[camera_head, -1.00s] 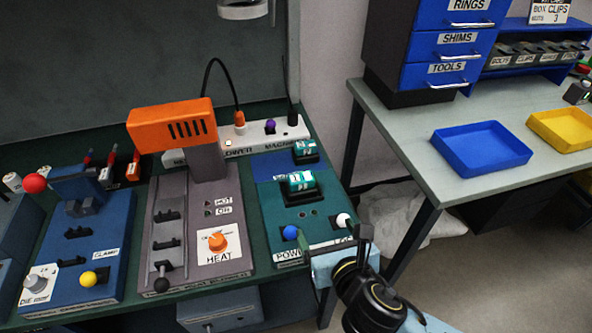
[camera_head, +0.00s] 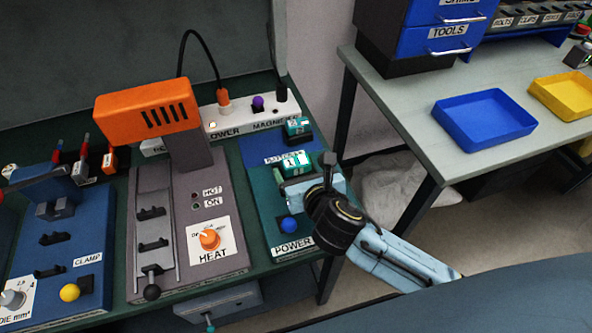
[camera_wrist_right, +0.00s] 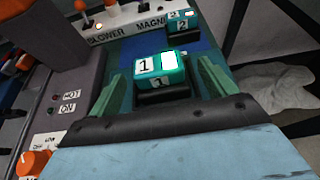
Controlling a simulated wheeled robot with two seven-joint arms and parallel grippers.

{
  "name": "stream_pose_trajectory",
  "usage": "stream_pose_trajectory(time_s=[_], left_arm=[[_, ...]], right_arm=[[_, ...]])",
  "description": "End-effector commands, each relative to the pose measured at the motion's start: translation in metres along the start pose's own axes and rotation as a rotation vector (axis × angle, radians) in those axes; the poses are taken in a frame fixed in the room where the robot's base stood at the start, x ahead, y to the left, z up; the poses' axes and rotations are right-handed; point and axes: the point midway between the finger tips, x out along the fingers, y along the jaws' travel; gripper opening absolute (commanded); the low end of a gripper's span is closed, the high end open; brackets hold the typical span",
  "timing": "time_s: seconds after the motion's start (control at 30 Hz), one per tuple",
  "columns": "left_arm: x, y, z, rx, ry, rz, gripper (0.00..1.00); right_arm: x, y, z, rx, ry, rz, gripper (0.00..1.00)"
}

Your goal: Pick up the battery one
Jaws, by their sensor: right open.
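Battery one is a teal block with a white "1" label (camera_head: 295,164), seated in a dark holder on the green power panel (camera_head: 262,207). It also shows in the right wrist view (camera_wrist_right: 160,66). A second teal battery marked 2 (camera_head: 297,126) sits behind it on the blue part of the panel. My right gripper (camera_head: 307,178) is at the near side of battery one. In the right wrist view its two green fingers (camera_wrist_right: 162,85) are apart, one on each side of battery one, with gaps between. My left gripper is not in view.
The heat unit (camera_head: 190,230) with its orange blower (camera_head: 147,109) stands left of the power panel. A blue knob (camera_head: 289,224) is at the panel's front. A power strip (camera_head: 250,115) lies behind. Blue (camera_head: 484,117) and yellow (camera_head: 562,95) trays are on the right table.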

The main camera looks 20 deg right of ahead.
Motion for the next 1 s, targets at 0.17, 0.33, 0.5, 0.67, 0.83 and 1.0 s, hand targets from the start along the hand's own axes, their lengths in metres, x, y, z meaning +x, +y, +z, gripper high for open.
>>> stream_pose_trajectory(time_s=[0.17,0.33,0.5,0.67,0.83,1.0], left_arm=[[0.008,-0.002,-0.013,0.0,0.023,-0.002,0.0],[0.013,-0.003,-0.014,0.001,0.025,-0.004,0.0],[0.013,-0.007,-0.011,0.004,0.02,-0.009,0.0],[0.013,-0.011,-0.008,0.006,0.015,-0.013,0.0],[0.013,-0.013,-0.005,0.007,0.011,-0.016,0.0],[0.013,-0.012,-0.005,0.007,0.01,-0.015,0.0]], right_arm=[[0.025,0.002,0.003,0.003,-0.002,-0.001,0.84],[0.046,0.002,0.003,0.001,0.0,-0.001,0.84],[0.05,0.003,0.004,0.0,0.0,0.002,0.84],[0.05,0.003,0.004,0.0,0.0,0.001,0.78],[0.05,0.003,0.004,0.0,0.0,0.001,0.56],[0.05,0.003,0.004,0.0,0.0,0.001,0.34]])
